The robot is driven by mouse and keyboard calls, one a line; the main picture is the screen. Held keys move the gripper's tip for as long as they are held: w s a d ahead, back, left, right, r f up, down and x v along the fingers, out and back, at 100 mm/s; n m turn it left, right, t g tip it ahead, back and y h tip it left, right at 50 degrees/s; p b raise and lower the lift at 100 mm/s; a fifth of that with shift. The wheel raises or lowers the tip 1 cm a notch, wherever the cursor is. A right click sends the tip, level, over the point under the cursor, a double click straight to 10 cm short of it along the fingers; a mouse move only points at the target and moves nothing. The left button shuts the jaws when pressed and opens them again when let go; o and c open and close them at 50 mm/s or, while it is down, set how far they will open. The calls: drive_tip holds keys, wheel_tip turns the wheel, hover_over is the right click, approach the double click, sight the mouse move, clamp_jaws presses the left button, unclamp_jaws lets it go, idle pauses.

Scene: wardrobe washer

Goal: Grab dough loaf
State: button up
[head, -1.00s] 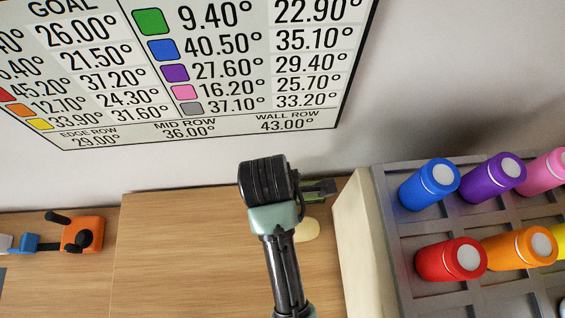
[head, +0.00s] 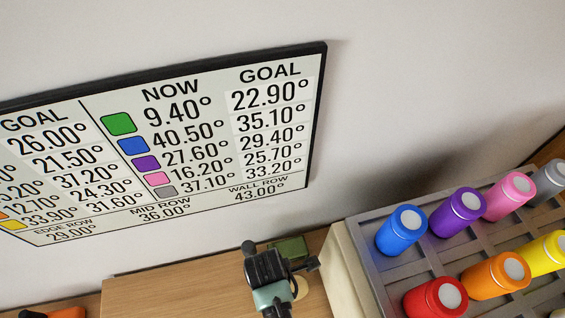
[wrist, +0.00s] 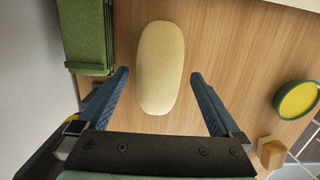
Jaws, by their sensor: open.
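The dough loaf (wrist: 160,67) is a pale, smooth oval lying on the wooden surface in the wrist view. My gripper (wrist: 160,76) is open, with one blue finger on each side of the loaf's near half. Gaps show between the fingers and the loaf, and nothing is held. In the head view only a pale part of the loaf (head: 302,287) shows beside my dark wrist; the rest is hidden by my arm.
A green block-like item (wrist: 85,35) stands close to my left finger. A yellow disc with a green rim (wrist: 298,100) and a small wooden block (wrist: 271,153) are at right. A grey rack (head: 375,262) of coloured bottles stands right. A number board (head: 180,150) hangs on the wall.

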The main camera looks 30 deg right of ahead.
drive_tip(key=shift+d+f, duration=0.1)
drive_tip(key=shift+f, duration=0.85)
clamp_jaws()
